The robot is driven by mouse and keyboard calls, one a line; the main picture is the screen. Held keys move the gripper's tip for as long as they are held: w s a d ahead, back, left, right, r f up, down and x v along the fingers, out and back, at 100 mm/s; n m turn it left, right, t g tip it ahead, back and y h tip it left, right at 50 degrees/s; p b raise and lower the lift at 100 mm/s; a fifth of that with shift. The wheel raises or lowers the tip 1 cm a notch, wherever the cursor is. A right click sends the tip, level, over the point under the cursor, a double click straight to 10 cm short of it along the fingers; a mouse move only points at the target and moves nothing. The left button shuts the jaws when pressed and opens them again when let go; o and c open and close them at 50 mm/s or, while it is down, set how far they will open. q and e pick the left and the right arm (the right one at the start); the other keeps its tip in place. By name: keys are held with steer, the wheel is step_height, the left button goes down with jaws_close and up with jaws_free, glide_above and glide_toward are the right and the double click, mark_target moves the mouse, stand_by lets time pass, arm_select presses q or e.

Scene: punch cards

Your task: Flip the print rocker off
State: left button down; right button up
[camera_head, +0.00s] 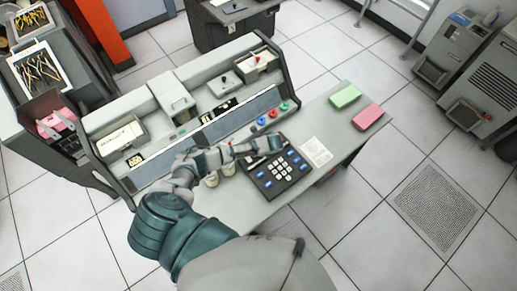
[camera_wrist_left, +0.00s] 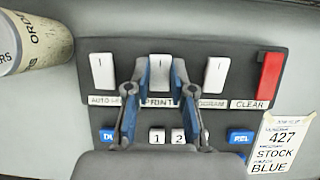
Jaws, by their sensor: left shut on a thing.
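The print rocker (camera_wrist_left: 160,72) is a white switch with a dark line near its top, above the PRINT label in the left wrist view. My left gripper (camera_wrist_left: 160,82) has its two blue-lined fingers on either side of the rocker and is shut on it. In the head view my left gripper (camera_head: 262,144) reaches to the top edge of the dark keypad panel (camera_head: 280,174) and hides most of the rocker row. A white auto rocker (camera_wrist_left: 102,72) stands to the left and a white program rocker (camera_wrist_left: 216,72) to the right. My right gripper is not in view.
A red clear key (camera_wrist_left: 271,76) is at the right end of the row. A cream cylinder (camera_wrist_left: 28,42) stands at upper left. Pink (camera_head: 367,117) and green (camera_head: 345,96) card stacks lie at the desk's right end.

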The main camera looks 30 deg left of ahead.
arm_select(q)
steer(key=c, duration=1.1)
jaws_free()
steer(key=shift+s+d+f, duration=0.2)
steer(key=shift+d, duration=0.2)
steer(key=shift+o, duration=0.5)
steer(key=shift+r, duration=0.1)
steer(key=shift+w+a+r, duration=0.1)
steer(key=v, duration=1.2)
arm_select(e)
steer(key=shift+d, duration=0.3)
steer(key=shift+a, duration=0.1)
